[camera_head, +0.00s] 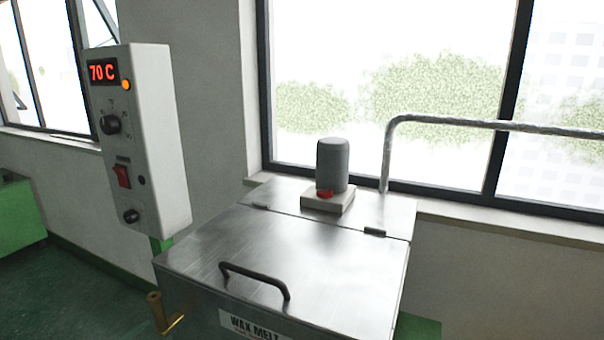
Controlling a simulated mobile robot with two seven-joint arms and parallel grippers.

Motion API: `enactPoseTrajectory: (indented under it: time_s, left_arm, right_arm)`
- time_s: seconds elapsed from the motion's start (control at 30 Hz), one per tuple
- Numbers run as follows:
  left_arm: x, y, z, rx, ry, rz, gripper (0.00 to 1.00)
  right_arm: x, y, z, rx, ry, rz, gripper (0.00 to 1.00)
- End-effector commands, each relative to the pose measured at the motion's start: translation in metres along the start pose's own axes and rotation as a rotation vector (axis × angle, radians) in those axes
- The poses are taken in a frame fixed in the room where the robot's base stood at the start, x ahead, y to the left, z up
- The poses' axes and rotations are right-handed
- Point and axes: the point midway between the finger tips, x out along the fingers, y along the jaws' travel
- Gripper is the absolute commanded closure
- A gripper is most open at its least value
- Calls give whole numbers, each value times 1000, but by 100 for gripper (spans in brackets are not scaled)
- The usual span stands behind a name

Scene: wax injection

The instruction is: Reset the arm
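Neither of my arms nor grippers shows in the head view. A steel wax melter (300,255) stands in front of me with its lid (220,245) closed. The lid has a dark bar handle (255,278) near its front edge. A label reading "WAX MELT" (250,326) is on the front, partly cut off by the frame. A brass-coloured valve handle (160,312) sticks out at the lower left.
A control box (150,150) left of the melter reads "70 C" with an orange light lit. A grey motor (332,165) sits on the melter's rear top. A metal pipe (480,123) bends off to the right. Windows (430,80) stand behind. Green floor (75,295) is clear at lower left.

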Motion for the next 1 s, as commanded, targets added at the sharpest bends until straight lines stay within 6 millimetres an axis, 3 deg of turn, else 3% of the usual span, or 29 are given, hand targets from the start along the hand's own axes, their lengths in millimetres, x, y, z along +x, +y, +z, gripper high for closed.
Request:
enactPoseTrajectory:
  time_s: [0.03,0.2,0.37,0.6,0.8,1.0]
  left_arm:
    - [-8,29,0,-64,-38,-7,52]
    - [-44,112,5,-247,-201,-26,52]
    - [-90,185,-1,-416,-375,-35,52]
    - [-172,278,-28,-652,-665,-31,52]
    - [-229,326,-55,-790,-857,-15,52]
    - [-252,343,-67,-840,-933,-5,52]
  right_arm:
    - [-2,1,-5,-2,8,1,64]
    - [-4,2,-13,-6,20,4,64]
    - [-8,4,-24,-13,39,7,64]
    - [-13,7,-40,-24,69,11,64]
    - [-16,8,-50,-29,87,13,64]
    - [-16,9,-52,-29,91,14,64]
